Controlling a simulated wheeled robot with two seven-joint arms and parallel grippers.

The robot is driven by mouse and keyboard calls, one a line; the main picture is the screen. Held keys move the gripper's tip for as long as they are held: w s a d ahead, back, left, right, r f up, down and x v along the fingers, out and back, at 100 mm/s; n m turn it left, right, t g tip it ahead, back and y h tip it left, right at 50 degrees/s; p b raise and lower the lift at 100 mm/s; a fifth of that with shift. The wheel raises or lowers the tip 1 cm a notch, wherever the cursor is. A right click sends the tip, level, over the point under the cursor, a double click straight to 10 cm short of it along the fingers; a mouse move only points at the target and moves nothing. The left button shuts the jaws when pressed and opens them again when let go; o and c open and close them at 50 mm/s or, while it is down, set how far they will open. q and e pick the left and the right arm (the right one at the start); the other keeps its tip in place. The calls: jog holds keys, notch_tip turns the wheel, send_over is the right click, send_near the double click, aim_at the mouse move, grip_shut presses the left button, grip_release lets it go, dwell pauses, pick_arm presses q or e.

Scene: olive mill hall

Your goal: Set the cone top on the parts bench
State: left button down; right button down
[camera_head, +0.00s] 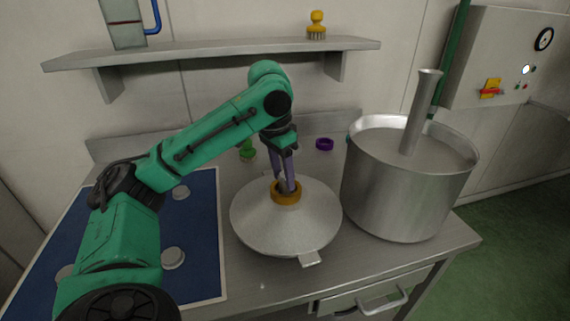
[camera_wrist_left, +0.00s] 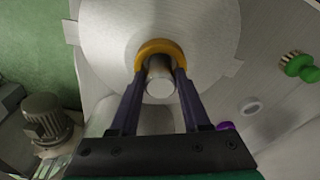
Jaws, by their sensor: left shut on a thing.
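The cone top (camera_head: 262,222) is a wide grey metal cone with side tabs and an orange collar (camera_head: 286,193) around its neck. In the head view it is over the steel bench (camera_head: 252,288), between the blue mat and the large pot; I cannot tell whether it touches the bench. My left gripper (camera_head: 287,186) comes from above and is shut on its neck at the collar. In the left wrist view the fingers (camera_wrist_left: 158,88) straddle the neck of the cone top (camera_wrist_left: 205,30) on both sides. My right gripper is not in view.
A steel pot (camera_head: 400,205) with an upright tube stands close right of the cone. A blue mat (camera_head: 205,235) with several round grey pieces lies left. A purple ring (camera_head: 324,144) and green brush (camera_head: 247,152) are behind. A shelf (camera_head: 210,50) hangs above.

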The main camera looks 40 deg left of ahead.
aim_at(283, 193)
pick_arm(q)
notch_tip(283, 193, down, 5)
jog(key=shift+f+b, duration=0.15)
jog(key=shift+b, duration=0.2)
jog(key=shift+c, duration=1.8)
grip_release()
jog(key=shift+s+d, duration=0.1)
jog(key=shift+s, duration=0.05)
jog(key=r, duration=0.2)
jog(key=r+p, duration=0.1)
jog(key=r, duration=0.2)
jog(key=s+r, duration=0.1)
jog(key=r, duration=0.2)
jog(key=shift+r+p, duration=0.15)
jog(key=shift+p, duration=0.15)
jog(key=r, duration=0.1)
jog(key=r+p, duration=0.1)
jog(key=s+r+p, duration=0.1)
jog(key=shift+a+r, duration=0.25)
jog(key=shift+r, duration=0.05)
jog(key=shift+w, duration=0.1)
